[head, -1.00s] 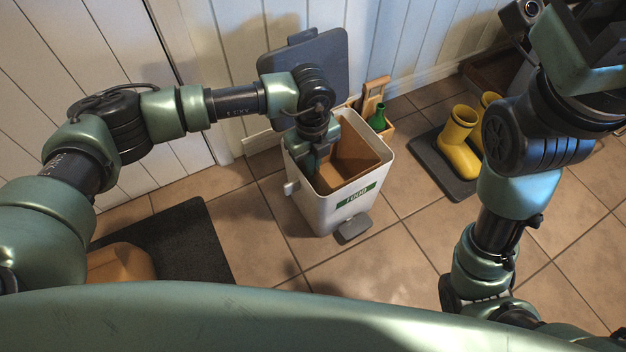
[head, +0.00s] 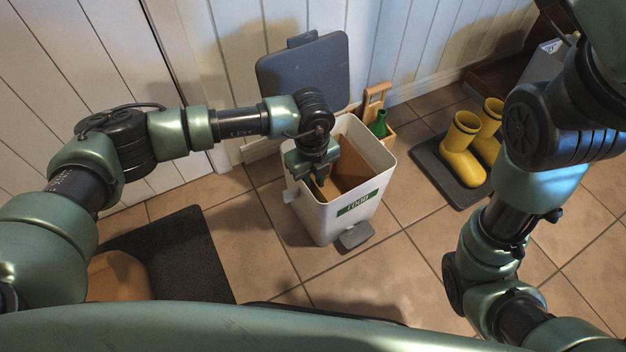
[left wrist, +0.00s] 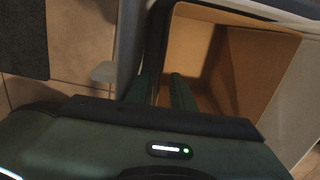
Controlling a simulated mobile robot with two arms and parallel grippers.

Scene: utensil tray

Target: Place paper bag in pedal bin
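The white pedal bin (head: 337,217) stands upright on the tiles with its dark lid (head: 303,75) open against the wall. A brown paper bag (head: 352,168) shows inside it, open at the top; its inner walls also show in the left wrist view (left wrist: 238,62). My left gripper (head: 313,178) points down at the bin's left part, by the bag's near-left edge. In the left wrist view its two fingers (left wrist: 166,88) lie close to either side of the bag's edge; I cannot tell whether they grip it. My right gripper is out of view.
A tan rounded object (head: 117,274) lies on a dark mat (head: 190,250), partly hidden by my body. A wooden caddy with a green bottle (head: 379,122) stands behind the bin. Yellow boots (head: 462,150) stand on a tray at right. Tiles in front are clear.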

